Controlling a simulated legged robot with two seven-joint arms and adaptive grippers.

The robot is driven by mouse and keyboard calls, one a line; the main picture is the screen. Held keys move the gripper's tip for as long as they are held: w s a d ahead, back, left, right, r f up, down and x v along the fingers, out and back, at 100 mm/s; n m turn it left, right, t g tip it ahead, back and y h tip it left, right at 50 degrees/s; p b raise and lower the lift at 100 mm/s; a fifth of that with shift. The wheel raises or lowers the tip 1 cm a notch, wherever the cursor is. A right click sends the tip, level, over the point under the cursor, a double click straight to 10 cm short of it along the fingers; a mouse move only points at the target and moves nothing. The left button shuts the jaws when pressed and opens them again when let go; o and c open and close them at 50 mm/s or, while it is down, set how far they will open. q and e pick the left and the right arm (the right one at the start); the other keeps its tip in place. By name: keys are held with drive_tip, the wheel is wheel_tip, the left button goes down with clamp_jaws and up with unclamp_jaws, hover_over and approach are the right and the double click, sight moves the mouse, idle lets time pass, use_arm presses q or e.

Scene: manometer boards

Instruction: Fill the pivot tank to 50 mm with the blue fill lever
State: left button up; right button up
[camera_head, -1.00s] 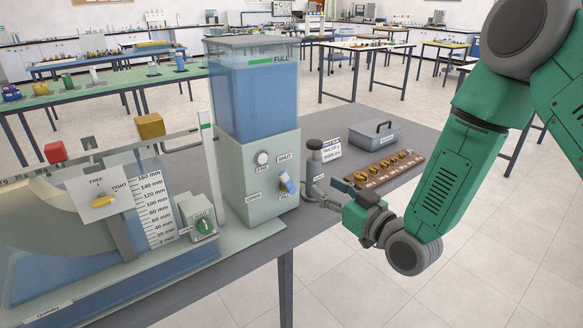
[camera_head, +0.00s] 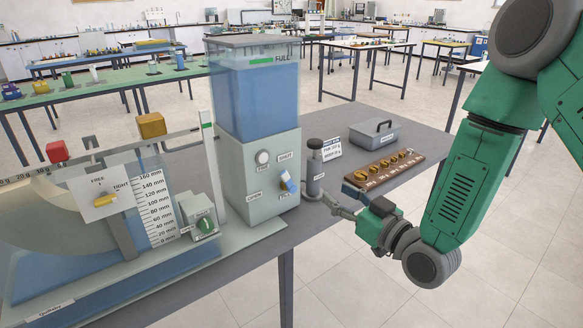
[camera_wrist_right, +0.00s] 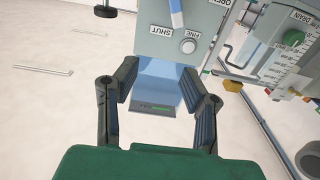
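The blue fill lever (camera_head: 287,182) is on the front of the grey-green base under the tall supply tank (camera_head: 255,100). Labels OPEN, SHUT and FINE surround it. It also shows at the top of the right wrist view (camera_wrist_right: 177,14). The pivot tank (camera_head: 130,282) stands at lower left with a white mm scale (camera_head: 157,208) marked 0 to 160; I cannot read its exact water level. My right gripper (camera_head: 342,203) is right of the lever, apart from it. In the wrist view its fingers (camera_wrist_right: 160,95) are spread with nothing between them. My left gripper is not in view.
A green drain knob (camera_head: 206,225) and a yellow FREE/TIGHT clamp (camera_head: 106,198) are left of the lever. A dark-capped post (camera_head: 314,170), a wooden weight rack (camera_head: 385,170) and a grey box (camera_head: 374,135) stand to the right. Floor is open in front of the bench.

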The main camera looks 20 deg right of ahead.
drive_tip(key=v, duration=1.1)
drive_tip(key=shift+s+d, duration=0.25)
drive_tip(key=shift+s, duration=0.1)
drive_tip(key=shift+w+f, duration=0.1)
